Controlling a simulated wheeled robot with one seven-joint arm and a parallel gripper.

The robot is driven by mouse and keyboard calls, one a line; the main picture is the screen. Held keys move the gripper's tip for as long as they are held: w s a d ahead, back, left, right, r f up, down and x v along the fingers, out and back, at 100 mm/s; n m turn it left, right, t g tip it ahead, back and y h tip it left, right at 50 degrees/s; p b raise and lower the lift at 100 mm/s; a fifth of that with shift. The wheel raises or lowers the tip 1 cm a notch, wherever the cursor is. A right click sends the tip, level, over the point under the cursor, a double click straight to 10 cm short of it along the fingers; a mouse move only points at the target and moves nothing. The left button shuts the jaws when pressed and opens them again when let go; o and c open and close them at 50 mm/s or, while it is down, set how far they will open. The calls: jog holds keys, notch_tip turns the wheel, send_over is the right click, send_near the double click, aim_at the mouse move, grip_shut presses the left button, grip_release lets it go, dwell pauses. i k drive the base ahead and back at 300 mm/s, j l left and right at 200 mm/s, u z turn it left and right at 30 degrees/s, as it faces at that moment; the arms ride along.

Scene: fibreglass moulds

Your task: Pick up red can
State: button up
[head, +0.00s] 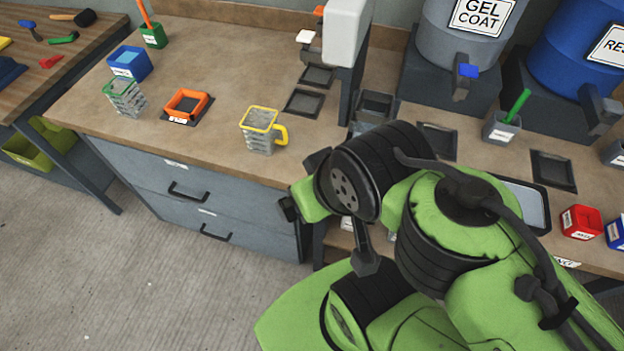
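A small red square container (581,222) with a white label stands on the bench at the right edge of the head view; it is the red thing closest to a can. My gripper (303,184) is beyond the front edge of the bench near the middle of the view, well to the left of the red container. Its two dark finger parts show apart, with nothing seen between them. The fingertips are partly hidden by the wrist.
A blue container (617,233) stands right beside the red one. A grey cup with a green handle (502,127) stands behind. A yellow-rimmed mug (262,130) and orange tray (187,105) sit left. Large grey (460,40) and blue (575,55) drums stand at the back.

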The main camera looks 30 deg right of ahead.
aim_at(584, 224)
jog(key=z, duration=3.35)
